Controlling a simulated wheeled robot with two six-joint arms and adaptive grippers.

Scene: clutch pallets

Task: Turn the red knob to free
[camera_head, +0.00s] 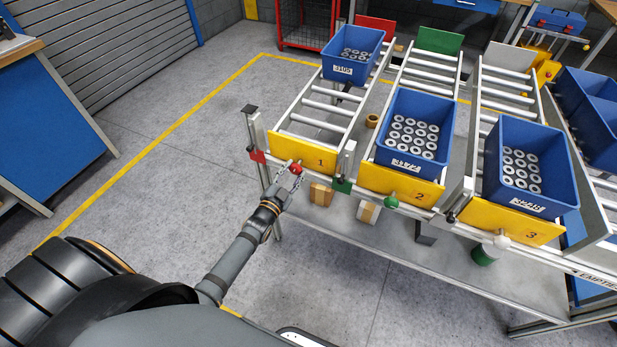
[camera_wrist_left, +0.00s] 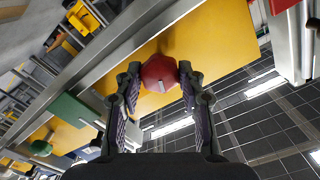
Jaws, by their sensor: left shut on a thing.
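The red knob (camera_head: 296,169) sits at the front of lane 1, just below the yellow plate marked 1 (camera_head: 302,150). My left gripper (camera_head: 293,172) reaches it from below. In the left wrist view the red knob (camera_wrist_left: 160,73) lies between the two fingertips (camera_wrist_left: 158,80), and the fingers are shut on it. The knob's pointer and any marking for free cannot be made out. My right gripper is not in view.
A green knob (camera_head: 390,201) is at lane 2 and a pale knob (camera_head: 502,241) at lane 3. Blue bins of metal rings stand on the roller lanes, one at the back of lane 1 (camera_head: 352,56). The floor to the left is clear.

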